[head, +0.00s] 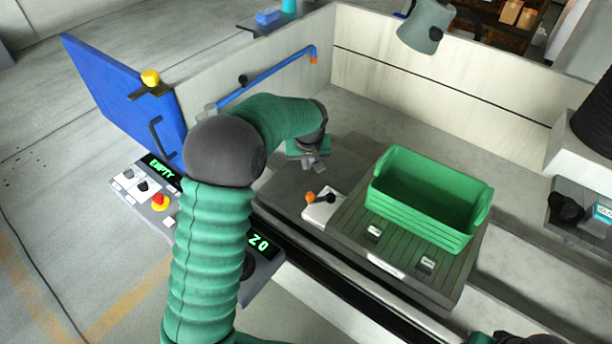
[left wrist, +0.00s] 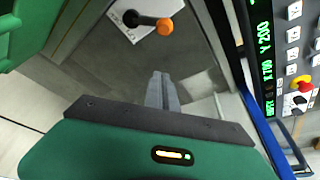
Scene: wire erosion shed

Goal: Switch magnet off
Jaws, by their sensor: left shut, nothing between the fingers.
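The magnet lever has an orange knob (head: 310,197) and a black pivot on a white plate (head: 319,210), at the left end of a slatted plate (head: 345,238). In the head view the knob points left from the pivot. The knob (left wrist: 165,26) and white plate (left wrist: 122,30) also show at the top of the left wrist view. My left gripper (head: 316,164) is shut and empty, above the grey surface behind the lever and apart from it. Its fingertips (left wrist: 163,76) point toward the lever side in the wrist view.
A green bin (head: 414,222) stands on the slatted plate, right of the lever. Pale walls (head: 440,85) enclose the back. A blue door (head: 125,95) stands open at left, near a control panel with a red button (head: 159,202). A grey-green head (head: 424,28) hangs above.

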